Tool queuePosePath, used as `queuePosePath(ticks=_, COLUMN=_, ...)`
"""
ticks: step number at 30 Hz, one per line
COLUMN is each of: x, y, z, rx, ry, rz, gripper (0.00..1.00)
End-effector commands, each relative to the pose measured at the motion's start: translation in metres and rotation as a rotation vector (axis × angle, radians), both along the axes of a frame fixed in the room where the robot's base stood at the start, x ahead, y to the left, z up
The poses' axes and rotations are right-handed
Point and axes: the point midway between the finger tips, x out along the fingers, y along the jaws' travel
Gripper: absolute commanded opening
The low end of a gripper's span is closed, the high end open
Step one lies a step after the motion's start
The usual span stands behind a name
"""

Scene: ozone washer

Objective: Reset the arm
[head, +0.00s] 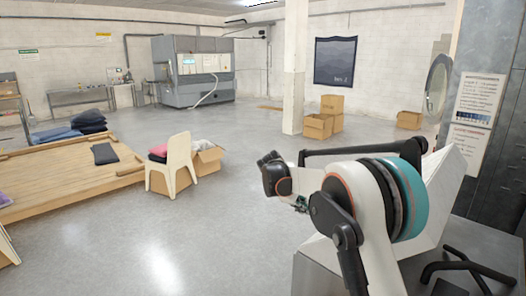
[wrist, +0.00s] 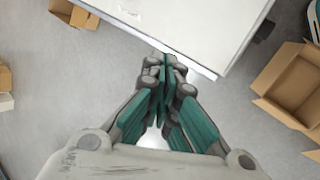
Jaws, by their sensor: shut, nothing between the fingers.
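My gripper (wrist: 164,72) shows in the wrist view, its teal-padded fingers closed together with nothing between them. Its fingertips point toward the edge of a pale, flat-topped surface; I cannot tell whether they touch it. In the head view my arm (head: 345,215) is folded at the right, close to my body. The gripper's fingers cannot be made out clearly there.
A wooden platform (head: 60,180), a pale chair (head: 171,166) and a cardboard box (head: 207,160) stand at the left. A grey machine (head: 205,90) stands at the back. A pillar (head: 295,70) rises mid-room. An open box (wrist: 295,85) lies right in the wrist view. The middle floor is clear.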

Motion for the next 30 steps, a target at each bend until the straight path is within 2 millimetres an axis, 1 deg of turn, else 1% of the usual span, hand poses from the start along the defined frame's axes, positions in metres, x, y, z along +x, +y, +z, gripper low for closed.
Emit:
queuePosePath(ticks=11, x=-0.023, y=-0.009, z=0.02, rx=0.052, ry=-0.036, rz=-0.035, gripper=0.0)
queuePosePath(ticks=17, x=-0.045, y=-0.016, z=0.035, rx=0.099, ry=-0.068, rz=-0.067, gripper=0.0)
queuePosePath(ticks=20, x=-0.062, y=-0.021, z=0.044, rx=0.133, ry=-0.091, rz=-0.091, gripper=0.0)
queuePosePath(ticks=23, x=-0.086, y=-0.028, z=0.054, rx=0.178, ry=-0.121, rz=-0.123, gripper=0.0)
queuePosePath(ticks=27, x=-0.126, y=-0.037, z=0.066, rx=0.25, ry=-0.169, rz=-0.177, gripper=0.0)
queuePosePath(ticks=29, x=-0.144, y=-0.041, z=0.07, rx=0.281, ry=-0.189, rz=-0.202, gripper=0.0)
queuePosePath(ticks=30, x=-0.156, y=-0.043, z=0.072, rx=0.302, ry=-0.203, rz=-0.216, gripper=0.0)
